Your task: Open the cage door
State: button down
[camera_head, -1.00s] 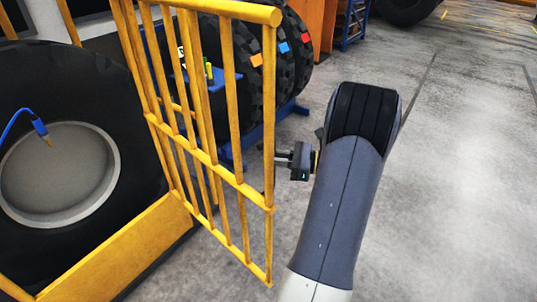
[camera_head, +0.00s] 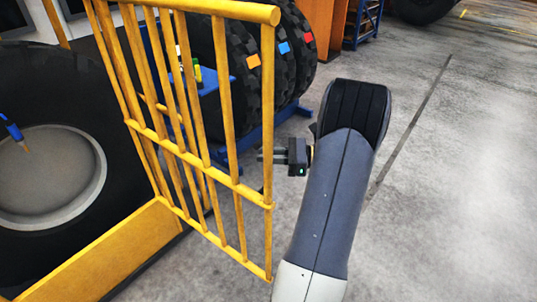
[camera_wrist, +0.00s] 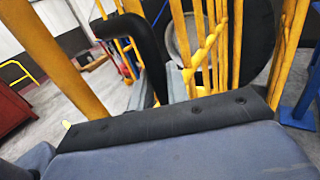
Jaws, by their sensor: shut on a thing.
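The cage door (camera_head: 228,88) is a yellow barred panel in the middle of the head view. It stands swung out at an angle from the cage's low yellow panel (camera_head: 110,248). My gripper (camera_head: 268,157) is at the door's free edge post, about halfway up, coming from the right. It is shut on the door there; the post and bars partly hide the fingertips, so the exact grip point is unclear. In the wrist view, a thick yellow bar (camera_wrist: 45,55) passes close on the left, and more yellow bars (camera_wrist: 205,50) show beyond.
A large tyre with a grey hub (camera_head: 50,175) is at the left, with a blue hose-like tool (camera_head: 12,130) before it. Tyres with coloured tags (camera_head: 285,70) stand on a blue rack behind the door. The grey floor (camera_head: 450,200) at the right is clear.

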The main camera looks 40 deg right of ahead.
jog(key=c, duration=1.4)
grip_release()
jog(key=shift+c, duration=0.2)
jog(key=b+v, duration=0.1)
jog(key=v, duration=0.9)
jog(key=shift+s+d+b, duration=0.25)
jog(key=shift+b, duration=0.1)
